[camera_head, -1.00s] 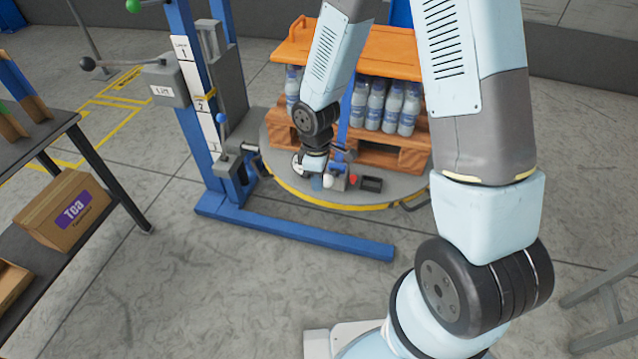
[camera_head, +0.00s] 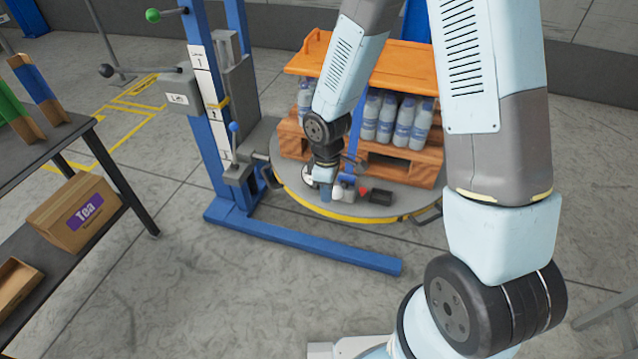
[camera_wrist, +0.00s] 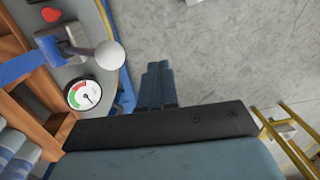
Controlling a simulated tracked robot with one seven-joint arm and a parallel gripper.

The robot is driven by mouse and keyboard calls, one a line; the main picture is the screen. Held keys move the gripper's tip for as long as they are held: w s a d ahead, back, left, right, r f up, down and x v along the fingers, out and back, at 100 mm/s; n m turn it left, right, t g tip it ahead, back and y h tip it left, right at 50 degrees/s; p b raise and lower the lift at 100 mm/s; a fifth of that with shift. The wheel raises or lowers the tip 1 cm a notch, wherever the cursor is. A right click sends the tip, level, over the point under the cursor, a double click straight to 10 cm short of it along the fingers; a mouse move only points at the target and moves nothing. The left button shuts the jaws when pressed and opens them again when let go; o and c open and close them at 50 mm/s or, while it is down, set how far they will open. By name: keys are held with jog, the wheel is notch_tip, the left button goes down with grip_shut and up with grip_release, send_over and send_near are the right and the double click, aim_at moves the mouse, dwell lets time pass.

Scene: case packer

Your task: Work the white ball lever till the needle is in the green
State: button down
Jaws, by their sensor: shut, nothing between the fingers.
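The white ball (camera_wrist: 110,55) sits on the end of a short lever with a blue-grey bracket (camera_wrist: 72,42) in the wrist view. It also shows in the head view (camera_head: 337,192), just right of my gripper (camera_head: 325,186). In the wrist view my gripper's fingers (camera_wrist: 160,84) are shut and empty, right of and below the ball, with a gap in the picture; depth is hard to judge. The round white gauge (camera_wrist: 83,94) has red and green bands on its upper left. Its thin needle seems to point to the lower right, outside the green.
A red knob (camera_wrist: 50,15) lies beyond the lever. The round platform (camera_head: 340,209) carries a wooden pallet (camera_head: 400,166) with bottles under an orange board (camera_head: 390,75). A blue mast (camera_head: 212,120) with other levers stands left.

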jog(key=d+r+m+t, duration=0.25)
jog(key=d+r, duration=0.35)
jog(key=r, duration=0.5)
jog(key=d+r+m+t, duration=0.1)
jog(key=d+r+m, duration=0.35)
jog(key=r, duration=0.65)
jog(key=s+d+r+m+t, duration=0.1)
jog(key=s+d+r+m, duration=0.2)
jog(key=s+r, duration=0.3)
jog(key=s+d+r+m+t, duration=0.2)
jog(key=s+d+r+m, duration=0.2)
jog(key=r, duration=0.5)
jog(key=s+d, duration=0.2)
jog(key=s, duration=0.1)
jog(key=shift+s+r+m, duration=0.25)
jog(key=shift+r+m, duration=0.05)
jog(key=shift+r, duration=0.05)
jog(key=shift+s, duration=0.1)
